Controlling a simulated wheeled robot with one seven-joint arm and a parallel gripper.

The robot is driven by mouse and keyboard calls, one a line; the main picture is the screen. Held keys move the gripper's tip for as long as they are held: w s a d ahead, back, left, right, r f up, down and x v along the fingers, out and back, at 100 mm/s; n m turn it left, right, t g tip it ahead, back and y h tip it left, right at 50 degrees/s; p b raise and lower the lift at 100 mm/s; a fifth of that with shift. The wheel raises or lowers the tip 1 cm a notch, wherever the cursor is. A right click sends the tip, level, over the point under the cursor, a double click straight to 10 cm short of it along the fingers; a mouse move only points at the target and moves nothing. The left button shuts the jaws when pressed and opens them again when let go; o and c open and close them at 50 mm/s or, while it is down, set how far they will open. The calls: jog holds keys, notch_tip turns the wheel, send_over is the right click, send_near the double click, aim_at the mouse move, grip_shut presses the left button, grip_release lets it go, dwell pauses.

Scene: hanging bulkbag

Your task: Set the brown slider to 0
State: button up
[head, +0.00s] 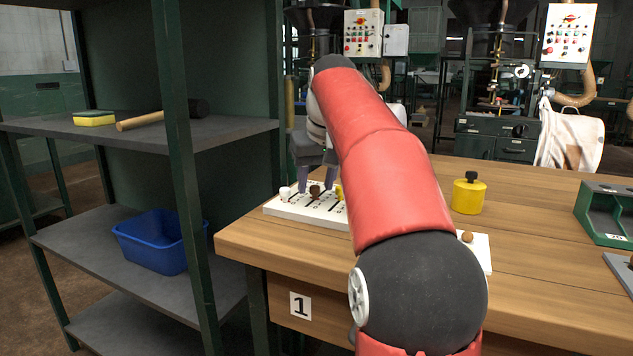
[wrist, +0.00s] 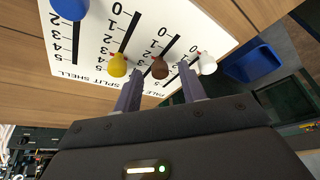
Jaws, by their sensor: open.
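A white slider board (head: 290,208) lies on the wooden table; it fills the top of the wrist view (wrist: 215,22). The brown slider (wrist: 159,67) sits on its slot away from the 0 end, with bare slot showing towards 0; its exact number is hidden. It also shows in the head view (head: 315,191). My gripper (wrist: 160,80) is open, with one finger on each side of the brown knob; I cannot tell if either touches it. In the head view my gripper (head: 316,183) is low over the board.
The yellow knob (wrist: 118,65) and white knob (wrist: 207,63) stand close on either side of my fingers. A blue knob (wrist: 68,8) is farther left. A yellow canister (head: 468,194) stands on the table. Shelving with a blue bin (head: 152,240) is at the left.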

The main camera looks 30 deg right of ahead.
aim_at(304, 205)
grip_shut()
jog(key=s+a+b, duration=0.1)
jog(key=s+a, duration=0.1)
jog(key=a, duration=0.1)
jog(key=shift+s+a, duration=0.1)
jog(key=shift+s, duration=0.1)
grip_release()
dwell(0.4)
